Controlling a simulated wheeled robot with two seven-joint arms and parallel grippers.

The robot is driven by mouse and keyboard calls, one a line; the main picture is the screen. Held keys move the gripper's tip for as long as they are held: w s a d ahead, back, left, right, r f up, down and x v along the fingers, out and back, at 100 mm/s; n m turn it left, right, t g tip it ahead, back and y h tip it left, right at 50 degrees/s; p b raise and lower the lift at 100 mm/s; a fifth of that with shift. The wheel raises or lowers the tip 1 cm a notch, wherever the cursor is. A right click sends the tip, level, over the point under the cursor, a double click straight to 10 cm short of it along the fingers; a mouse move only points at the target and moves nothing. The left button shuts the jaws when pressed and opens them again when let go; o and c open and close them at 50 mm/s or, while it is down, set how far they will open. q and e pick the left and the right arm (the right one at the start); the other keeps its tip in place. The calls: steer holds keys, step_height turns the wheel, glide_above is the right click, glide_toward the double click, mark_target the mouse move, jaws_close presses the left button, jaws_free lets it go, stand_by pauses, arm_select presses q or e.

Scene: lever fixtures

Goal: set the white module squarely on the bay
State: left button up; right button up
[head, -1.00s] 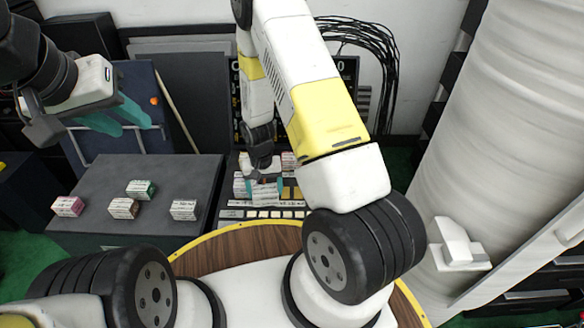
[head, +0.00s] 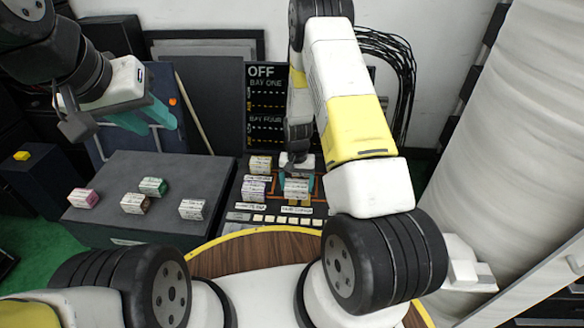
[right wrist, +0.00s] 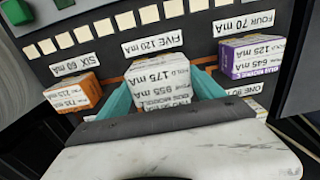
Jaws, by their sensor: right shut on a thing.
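The white module (right wrist: 163,84) is between the teal fingers of my right gripper (right wrist: 165,98), which is shut on it. Its printed face reads "COLD 175 mA". In the right wrist view it is by the label "FIVE 120 mA" (right wrist: 153,44), between an orange module (right wrist: 75,92) and a purple module (right wrist: 251,57). In the head view the held module (head: 296,188) is over the bay panel (head: 275,219). I cannot tell whether it touches the bay, whose floor is hidden under it. My left gripper (head: 147,117) is open and empty, above the left bench.
The grey bench (head: 130,168) at left carries pink (head: 83,198), brown (head: 135,204), green (head: 153,187) and pale (head: 192,209) modules. A yellow module (head: 260,165) stands on the panel. A dark screen (head: 265,105) behind reads "OFF". A thick pale column (head: 490,130) stands at right.

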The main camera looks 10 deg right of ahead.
steer(key=shift+w+d, duration=0.1)
steer(key=shift+d, duration=0.2)
steer(key=shift+w+d+f, duration=0.1)
steer(key=shift+d+f, duration=0.1)
steer(key=shift+f, duration=0.7)
steer(key=shift+w+d+f, duration=0.1)
steer(key=shift+d+f, duration=0.05)
steer(key=shift+f, duration=0.75)
steer(key=shift+f, duration=0.2)
steer(key=o, duration=1.5)
steer(key=shift+r, duration=0.1)
